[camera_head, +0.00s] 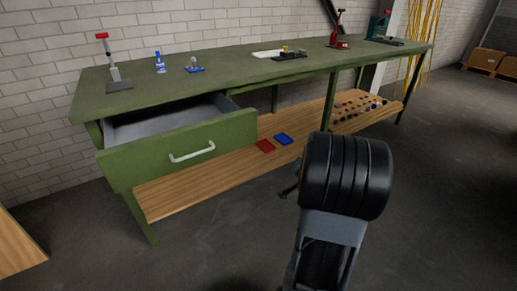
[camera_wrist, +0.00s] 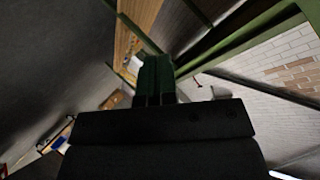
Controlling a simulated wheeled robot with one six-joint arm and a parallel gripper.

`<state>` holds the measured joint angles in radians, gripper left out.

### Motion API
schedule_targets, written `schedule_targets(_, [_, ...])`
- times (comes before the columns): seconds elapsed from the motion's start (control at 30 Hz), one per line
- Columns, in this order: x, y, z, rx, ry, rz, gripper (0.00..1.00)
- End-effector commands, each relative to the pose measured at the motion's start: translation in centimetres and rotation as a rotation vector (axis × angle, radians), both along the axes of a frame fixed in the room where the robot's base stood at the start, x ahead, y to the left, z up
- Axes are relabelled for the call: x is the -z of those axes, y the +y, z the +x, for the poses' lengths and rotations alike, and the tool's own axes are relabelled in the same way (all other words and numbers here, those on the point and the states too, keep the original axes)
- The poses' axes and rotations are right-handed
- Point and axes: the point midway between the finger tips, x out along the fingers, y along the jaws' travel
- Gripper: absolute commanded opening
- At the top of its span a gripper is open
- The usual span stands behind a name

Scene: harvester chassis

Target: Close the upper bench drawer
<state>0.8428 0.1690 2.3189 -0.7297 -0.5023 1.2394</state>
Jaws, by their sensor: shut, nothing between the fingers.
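The upper bench drawer (camera_head: 130,166) is pulled out at the left end of the green workbench (camera_head: 225,72). Its grey inside shows from above and looks empty. A white bar handle (camera_head: 192,153) is on its green front. My gripper (camera_wrist: 154,58) shows in the wrist view with its dark fingers together and nothing between them. In the head view my dark arm stands right of the drawer, apart from it in the picture, and hides most of the gripper. I cannot make out the drawer front in the wrist view.
A wooden lower shelf (camera_head: 190,187) holds a red tray (camera_head: 265,146), a blue tray (camera_head: 284,139) and several small dark parts. Tools stand on the bench top, including a red-handled press (camera_head: 115,75). Grey floor in front of the drawer is clear. Boxes (camera_head: 485,60) stand far right.

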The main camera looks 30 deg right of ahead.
Motion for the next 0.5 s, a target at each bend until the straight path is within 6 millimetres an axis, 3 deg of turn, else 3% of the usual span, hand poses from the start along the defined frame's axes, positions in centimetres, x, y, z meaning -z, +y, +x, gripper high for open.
schedule_targets(0.03, [0.0, 0.2, 0.9, -0.02, -0.118, 0.067, 0.0])
schedule_targets(0.2, [-4.8, 3.4, 3.7, -0.163, -0.449, 0.336, 0.0])
schedule_targets(0.33, [-6.9, 5.3, 4.2, -0.232, -0.576, 0.516, 0.0])
schedule_targets(0.5, [-7.8, 5.9, 4.4, -0.245, -0.64, 0.641, 0.0])
